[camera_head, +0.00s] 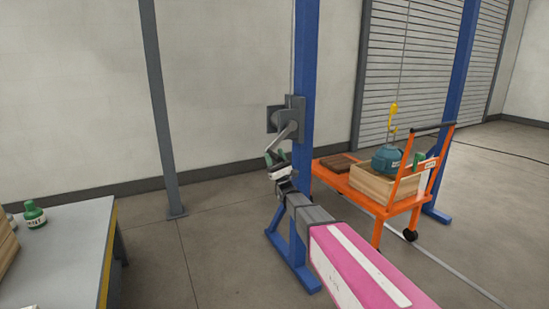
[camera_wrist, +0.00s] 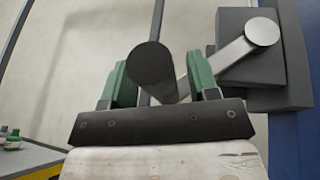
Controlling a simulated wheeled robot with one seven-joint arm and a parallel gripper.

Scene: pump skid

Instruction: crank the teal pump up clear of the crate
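The teal pump (camera_head: 387,158) sits in a wooden crate (camera_head: 376,187), its lower part hidden by the crate wall. A yellow hook (camera_head: 393,110) hangs on a cable just above it. A grey winch (camera_head: 288,116) with a crank arm (camera_head: 285,133) is on the blue post. In the wrist view, the crank's dark round handle (camera_wrist: 152,65) points toward the camera, with the light crank arm (camera_wrist: 222,62) behind. My gripper (camera_head: 275,157) is at the handle. Its green fingers (camera_wrist: 162,82) are apart on either side of the handle, with a gap at the right finger.
The crate stands on an orange cart (camera_head: 335,180) with a brown block (camera_head: 338,162) on it. Blue posts (camera_head: 304,60) frame the hoist. A grey table (camera_head: 70,250) with a green bottle (camera_head: 34,214) stands at left. Floor between table and hoist is clear.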

